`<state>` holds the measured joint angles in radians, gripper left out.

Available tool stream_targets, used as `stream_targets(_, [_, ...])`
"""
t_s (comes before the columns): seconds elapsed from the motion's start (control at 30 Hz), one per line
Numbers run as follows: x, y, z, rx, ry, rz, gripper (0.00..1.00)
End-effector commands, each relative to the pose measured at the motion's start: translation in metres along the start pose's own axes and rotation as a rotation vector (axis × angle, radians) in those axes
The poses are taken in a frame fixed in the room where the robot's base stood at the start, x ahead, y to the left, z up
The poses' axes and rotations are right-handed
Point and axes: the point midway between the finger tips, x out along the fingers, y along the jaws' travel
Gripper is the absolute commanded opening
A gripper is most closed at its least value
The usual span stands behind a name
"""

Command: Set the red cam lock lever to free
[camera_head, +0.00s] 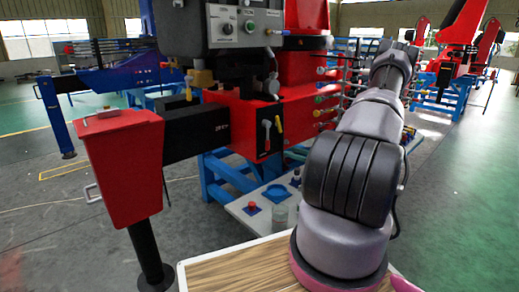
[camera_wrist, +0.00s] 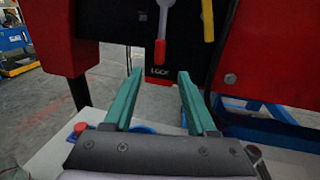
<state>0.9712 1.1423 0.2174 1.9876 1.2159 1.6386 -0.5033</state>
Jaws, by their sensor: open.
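The cam lock lever has a pale arm and a red grip (camera_wrist: 159,52). In the wrist view it hangs almost straight down from its pivot on a black panel (camera_wrist: 182,62), above the word LOCK. In the head view the same lever (camera_head: 267,136) is small on the red crane housing, left of a yellow lever (camera_head: 279,124). My gripper (camera_wrist: 160,76) is open and empty, its two green fingers spread to either side below the red grip. Whether the fingers reach the panel's depth cannot be told. My gripper cannot be made out in the head view.
The yellow lever (camera_wrist: 207,20) hangs close right of the red one. A pale bench (camera_head: 240,207) with a red knob (camera_head: 252,205) and a glass jar (camera_head: 279,215) stands below. A red outrigger box (camera_head: 120,170) on a black leg stands at left.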

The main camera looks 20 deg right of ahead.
Motion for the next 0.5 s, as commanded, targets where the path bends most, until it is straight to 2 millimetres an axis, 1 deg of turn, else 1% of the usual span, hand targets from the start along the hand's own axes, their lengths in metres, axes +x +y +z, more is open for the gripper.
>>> stream_targets(0.07, [0.002,-0.002,-0.003,0.006,-0.004,-0.011,0.57])
stream_targets(0.17, [0.013,-0.002,-0.003,0.006,-0.004,-0.009,0.57])
stream_targets(0.5, [0.076,-0.002,-0.002,0.005,-0.003,-0.007,0.57])
